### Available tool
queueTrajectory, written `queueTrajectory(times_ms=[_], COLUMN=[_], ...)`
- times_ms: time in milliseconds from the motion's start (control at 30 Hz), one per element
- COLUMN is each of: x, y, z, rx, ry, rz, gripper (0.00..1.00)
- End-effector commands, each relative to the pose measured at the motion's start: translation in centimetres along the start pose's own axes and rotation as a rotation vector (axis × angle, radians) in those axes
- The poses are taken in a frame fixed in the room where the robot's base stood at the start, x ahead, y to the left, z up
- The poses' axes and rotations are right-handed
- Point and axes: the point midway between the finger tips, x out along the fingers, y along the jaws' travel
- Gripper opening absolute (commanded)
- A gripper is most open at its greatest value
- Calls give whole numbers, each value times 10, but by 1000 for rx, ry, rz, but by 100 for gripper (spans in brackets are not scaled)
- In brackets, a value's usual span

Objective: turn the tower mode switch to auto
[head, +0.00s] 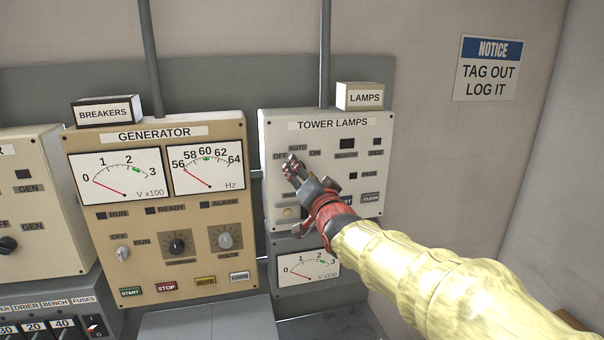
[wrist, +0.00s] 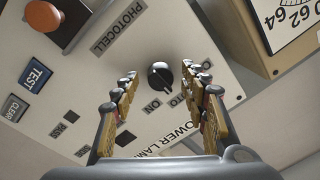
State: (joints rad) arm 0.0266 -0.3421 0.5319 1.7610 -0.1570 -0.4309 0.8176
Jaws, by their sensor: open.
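The tower mode switch is a small black rotary knob (wrist: 160,77) on the cream TOWER LAMPS panel (head: 352,140). In the wrist view it sits between my fingertips, with the labels ON, AUTO and OFF beside it. My gripper (head: 293,166) is open in front of the panel, just below the AUTO label (head: 298,148), and hides the knob in the head view. In the wrist view the fingers of my gripper (wrist: 158,74) stand on either side of the knob, with visible gaps. I cannot tell for sure which label the knob points to.
TEST (wrist: 36,76) and CLEAR (head: 370,197) buttons and a round orange-brown knob or sensor (wrist: 43,16) share the panel. The tan GENERATOR panel (head: 155,220) stands close to the left. A meter (head: 308,266) is below. Open wall lies to the right.

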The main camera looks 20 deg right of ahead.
Motion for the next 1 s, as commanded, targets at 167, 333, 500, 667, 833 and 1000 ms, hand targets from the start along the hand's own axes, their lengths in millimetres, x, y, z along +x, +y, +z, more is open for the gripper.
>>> queueTrajectory(times_ms=[167,333,500,667,833,1000], x=[-2,-18,-50,-80,-104,-117], y=[0,-1,-1,-1,0,0], z=[0,-1,-2,-1,-1,0], rx=[0,0,-1,0,-1,0], ry=[0,2,3,2,1,1], rz=[0,-1,-1,-1,-1,-1], gripper=[44,44,44,44,44,44])
